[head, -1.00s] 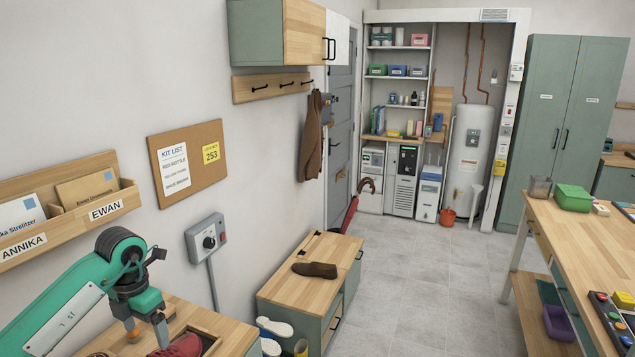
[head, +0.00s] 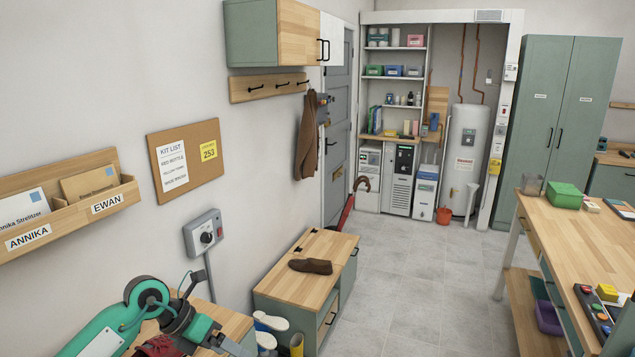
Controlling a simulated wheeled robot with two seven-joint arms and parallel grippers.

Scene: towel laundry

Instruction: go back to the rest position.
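My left arm comes in at the lower left, over a wooden bench top. Its gripper (head: 228,343) is low in the head view, pointing right and down at the picture's bottom edge. Its fingers are small and partly cut off, so I cannot tell whether they are open or shut. A dark red shoe (head: 158,347) lies on the bench below the arm, partly hidden by it and cut by the frame edge. I cannot make out my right gripper in this view.
A low cabinet (head: 293,285) with a brown shoe (head: 310,266) on top stands right of the bench. A grey switch box (head: 203,232) and a letter rack (head: 65,210) are on the left wall. A wooden table (head: 575,240) is at right. The tiled floor (head: 415,290) between is clear.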

